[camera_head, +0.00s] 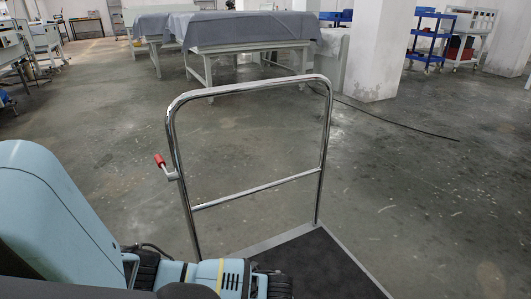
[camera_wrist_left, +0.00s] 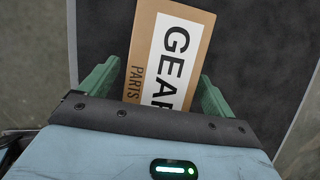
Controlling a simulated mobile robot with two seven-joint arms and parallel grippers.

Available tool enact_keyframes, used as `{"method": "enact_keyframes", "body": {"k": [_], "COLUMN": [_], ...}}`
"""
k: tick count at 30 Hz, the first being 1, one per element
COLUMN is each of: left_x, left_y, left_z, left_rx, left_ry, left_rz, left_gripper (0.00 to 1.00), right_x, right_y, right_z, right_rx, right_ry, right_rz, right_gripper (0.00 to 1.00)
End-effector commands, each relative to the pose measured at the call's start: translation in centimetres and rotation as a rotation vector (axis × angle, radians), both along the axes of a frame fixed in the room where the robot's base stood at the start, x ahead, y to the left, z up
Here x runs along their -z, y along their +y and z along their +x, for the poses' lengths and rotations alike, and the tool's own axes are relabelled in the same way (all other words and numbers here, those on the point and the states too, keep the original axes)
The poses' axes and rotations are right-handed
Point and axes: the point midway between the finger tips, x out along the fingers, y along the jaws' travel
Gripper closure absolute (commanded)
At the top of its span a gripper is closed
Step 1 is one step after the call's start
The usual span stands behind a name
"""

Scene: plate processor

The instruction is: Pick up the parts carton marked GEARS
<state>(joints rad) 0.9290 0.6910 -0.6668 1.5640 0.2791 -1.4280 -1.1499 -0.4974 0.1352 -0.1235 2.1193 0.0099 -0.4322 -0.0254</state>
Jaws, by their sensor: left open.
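The parts carton (camera_wrist_left: 200,58) is brown cardboard with a white label reading "GEAR" and "PARTS" in the left wrist view; the rest of the lettering is covered. It lies on the dark deck of a platform cart (camera_wrist_left: 262,70). My left gripper (camera_wrist_left: 158,70) is open, with one green finger on each side of the carton's near end. I cannot tell whether the fingers touch it. In the head view my left arm reaches over the near edge of the cart deck (camera_head: 318,262), and neither carton nor fingertips show. My right gripper is in neither view.
The cart's chrome push handle (camera_head: 255,88) with a red-knobbed lever (camera_head: 161,161) rises just beyond my left arm. Open concrete floor surrounds the cart. Cloth-covered tables (camera_head: 245,30), a white pillar (camera_head: 373,50) and a blue trolley (camera_head: 428,42) stand farther back.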

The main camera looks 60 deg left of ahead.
Motion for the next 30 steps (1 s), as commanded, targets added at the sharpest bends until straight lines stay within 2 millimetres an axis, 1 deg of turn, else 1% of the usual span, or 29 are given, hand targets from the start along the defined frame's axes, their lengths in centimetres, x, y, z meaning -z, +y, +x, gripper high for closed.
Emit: {"method": "enact_keyframes", "body": {"k": [13, 20, 23, 30], "left_x": [0.5, 0.5, 0.5, 0.5], "left_y": [-0.1, -0.1, -0.1, 0.0], "left_z": [0.0, 0.0, 0.0, 0.0], "left_rx": [0.001, 0.001, 0.001, 0.001], "left_ry": [0.001, 0.001, 0.001, 0.0], "left_rz": [-0.001, -0.001, -0.001, 0.0], "left_gripper": [0.11, 0.11, 0.23, 0.54], "right_x": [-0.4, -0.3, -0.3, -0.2], "right_y": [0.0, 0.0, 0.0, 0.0], "right_z": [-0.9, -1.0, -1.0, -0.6], "right_rx": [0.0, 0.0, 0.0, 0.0], "right_ry": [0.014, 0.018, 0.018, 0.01], "right_rz": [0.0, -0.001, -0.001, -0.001], "right_gripper": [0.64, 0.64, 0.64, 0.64]}}
